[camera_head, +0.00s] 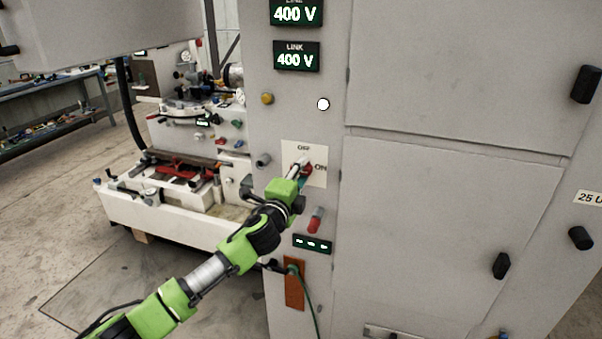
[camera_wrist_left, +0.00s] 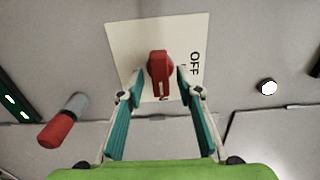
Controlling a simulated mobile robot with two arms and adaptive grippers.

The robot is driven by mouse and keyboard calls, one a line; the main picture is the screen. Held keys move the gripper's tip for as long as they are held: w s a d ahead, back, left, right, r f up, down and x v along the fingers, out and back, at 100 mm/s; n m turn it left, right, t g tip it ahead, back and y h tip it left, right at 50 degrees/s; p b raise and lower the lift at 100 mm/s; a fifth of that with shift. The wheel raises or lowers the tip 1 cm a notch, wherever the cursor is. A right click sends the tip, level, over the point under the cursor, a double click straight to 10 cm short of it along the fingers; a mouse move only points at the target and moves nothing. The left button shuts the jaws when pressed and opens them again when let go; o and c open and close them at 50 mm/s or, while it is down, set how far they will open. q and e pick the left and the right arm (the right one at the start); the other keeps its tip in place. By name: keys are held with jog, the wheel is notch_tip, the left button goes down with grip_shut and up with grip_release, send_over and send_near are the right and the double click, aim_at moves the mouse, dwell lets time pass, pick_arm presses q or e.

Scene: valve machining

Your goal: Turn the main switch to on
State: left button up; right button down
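The main switch is a red rotary knob (camera_wrist_left: 161,76) on a cream plate (camera_head: 289,150) marked OFF at the top and ON at the right, on the grey cabinet front. In the head view my left gripper (camera_head: 300,170) reaches the knob and covers part of it. In the left wrist view the two teal fingers of my left gripper (camera_wrist_left: 159,92) are spread, one on each side of the knob. The fingertips are close beside it; I cannot tell whether they touch. My right gripper is in neither view.
A red-tipped handle (camera_head: 316,220) sticks out below the switch plate. Lit displays (camera_head: 296,56) reading 400 V are above. A machine with a white base (camera_head: 160,212) stands left of the cabinet.

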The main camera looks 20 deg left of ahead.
pick_arm(q)
jog(key=shift+s, duration=0.1)
jog(key=s, duration=1.1)
jog(key=shift+s+a, duration=0.2)
jog(key=shift+s, duration=0.2)
